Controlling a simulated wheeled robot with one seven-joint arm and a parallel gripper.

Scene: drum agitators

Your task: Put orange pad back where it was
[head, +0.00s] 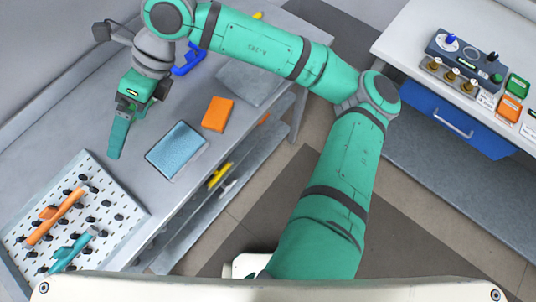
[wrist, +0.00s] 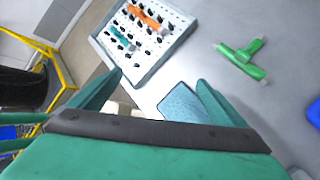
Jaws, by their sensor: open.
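The orange pad (head: 217,114) lies flat on the grey workbench (head: 140,185), near its front edge, in the head view. A blue textured pad (head: 177,150) lies beside it, apart and nearer the peg rack. My gripper (head: 116,150) is above the bench, left of both pads, pointing down. In the wrist view my gripper (wrist: 159,78) has its fingers wide apart with nothing held. The blue pad (wrist: 182,103) shows partly behind the right finger; the orange pad is not visible there.
A white peg rack (head: 122,200) holds an orange and a teal agitator at the bench's near end. A green T-shaped part (wrist: 243,60) lies on the bench in the wrist view. A blue bracket (head: 188,60) lies farther back. Another counter (head: 415,35) stands at right.

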